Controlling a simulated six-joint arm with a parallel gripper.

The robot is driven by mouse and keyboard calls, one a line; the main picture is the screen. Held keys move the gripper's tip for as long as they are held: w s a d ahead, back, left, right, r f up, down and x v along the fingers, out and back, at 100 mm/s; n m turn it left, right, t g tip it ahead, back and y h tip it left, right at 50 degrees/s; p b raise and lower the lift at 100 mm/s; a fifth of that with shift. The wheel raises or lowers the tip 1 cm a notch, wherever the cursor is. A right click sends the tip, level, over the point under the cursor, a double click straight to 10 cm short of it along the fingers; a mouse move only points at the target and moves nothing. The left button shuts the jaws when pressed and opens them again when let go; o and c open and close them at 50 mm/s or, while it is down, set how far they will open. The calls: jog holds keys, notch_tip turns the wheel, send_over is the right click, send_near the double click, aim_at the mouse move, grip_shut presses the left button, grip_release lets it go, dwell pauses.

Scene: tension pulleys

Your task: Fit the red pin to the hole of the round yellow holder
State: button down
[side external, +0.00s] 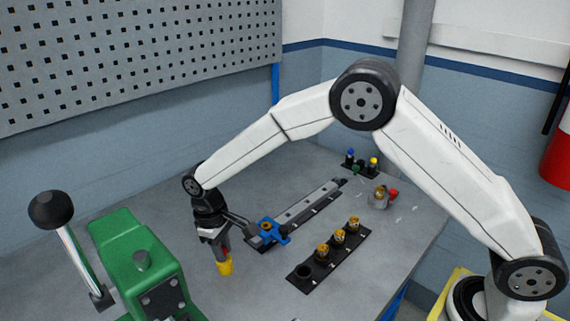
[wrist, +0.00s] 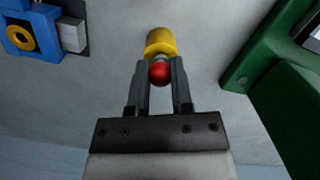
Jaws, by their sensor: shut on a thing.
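The red pin (wrist: 159,73) shows its round red head between my gripper's fingertips (wrist: 160,78) in the wrist view. My gripper (side external: 221,251) is shut on it and points down. The round yellow holder (wrist: 161,41) lies just beyond the pin in the wrist view, with a short grey part showing between them. In the side view the yellow holder (side external: 225,267) stands on the table directly under my fingertips. The holder's hole is hidden, so I cannot tell whether the pin's tip is inside it.
A green machine (side external: 140,260) with a black-knobbed lever stands left of my gripper. A blue block (side external: 268,232) on a grey rail is close on the right. A black strip (side external: 324,263) with several brass parts lies further right. Bare table surrounds the holder.

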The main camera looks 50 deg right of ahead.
jog(key=shift+f, duration=0.5)
dwell(0.3)
jog(key=shift+c, duration=2.2)
grip_release()
jog(key=shift+r, duration=0.2)
jog(key=shift+w+a+r, duration=0.1)
jog(key=shift+w+r, duration=0.05)
jog(key=shift+r, duration=1.1)
jog(key=shift+w+r, duration=0.15)
jog(key=shift+r, duration=1.1)
jog(key=shift+w+a+r, duration=0.1)
jog(key=shift+w+r, duration=0.05)
jog(key=shift+r, duration=1.1)
jog(key=shift+d, duration=0.15)
jog(key=s+d+f+m+t, duration=0.1)
jog(key=s+d+m+t, duration=0.2)
jog(key=s+d, duration=1.5)
jog(key=shift+s+m+t+y, duration=0.35)
jog(key=shift+s+m, duration=0.35)
jog(key=shift+s, duration=0.55)
